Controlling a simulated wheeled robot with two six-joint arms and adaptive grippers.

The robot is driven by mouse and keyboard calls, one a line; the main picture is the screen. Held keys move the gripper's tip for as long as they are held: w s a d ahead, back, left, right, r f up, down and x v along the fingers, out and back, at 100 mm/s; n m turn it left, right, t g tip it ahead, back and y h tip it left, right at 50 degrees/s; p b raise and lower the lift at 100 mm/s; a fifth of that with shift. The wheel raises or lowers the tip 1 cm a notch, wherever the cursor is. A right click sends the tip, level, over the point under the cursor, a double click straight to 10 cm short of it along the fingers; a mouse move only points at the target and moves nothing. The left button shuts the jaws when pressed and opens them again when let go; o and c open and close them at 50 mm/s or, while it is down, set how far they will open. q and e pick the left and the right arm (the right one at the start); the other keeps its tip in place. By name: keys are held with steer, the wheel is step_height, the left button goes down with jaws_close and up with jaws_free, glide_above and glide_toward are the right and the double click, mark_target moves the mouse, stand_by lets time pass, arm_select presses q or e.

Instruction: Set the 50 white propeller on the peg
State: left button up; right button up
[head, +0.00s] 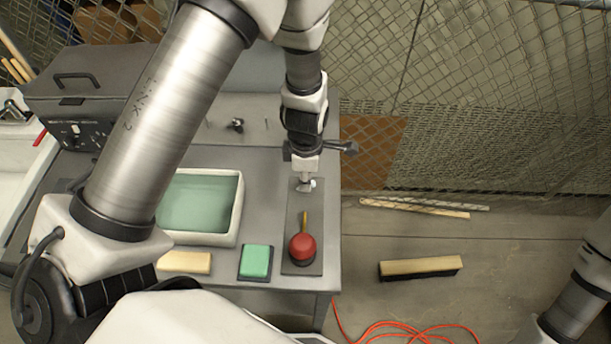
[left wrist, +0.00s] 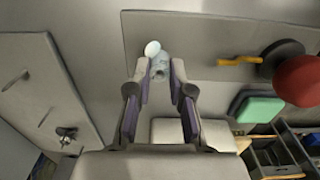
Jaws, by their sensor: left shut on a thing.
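A small white propeller (head: 306,186) is at the tips of my left gripper (head: 305,178), above a grey plate at the right side of the table. In the left wrist view the white propeller (left wrist: 153,49) sits between the two fingertips (left wrist: 160,72), which are shut on it. Thin upright pegs stand on a grey board, one bare peg (head: 266,124) in the head view and another bare peg (left wrist: 46,116) in the left wrist view. A dark propeller (head: 237,124) is on the same board. My right gripper is out of view.
A water tank (head: 238,220) stands left of the grey plate (head: 290,225). A dark lidded case (head: 75,85) stands at back left.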

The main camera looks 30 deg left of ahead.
arm_select(q)
steer(key=shift+f, duration=0.6)
stand_by(0.3)
steer(key=o, duration=0.8)
steer(key=shift+o, duration=0.2)
step_height(320, 180, up, 8)
steer(key=p, duration=0.8)
steer(key=shift+p, duration=0.3)
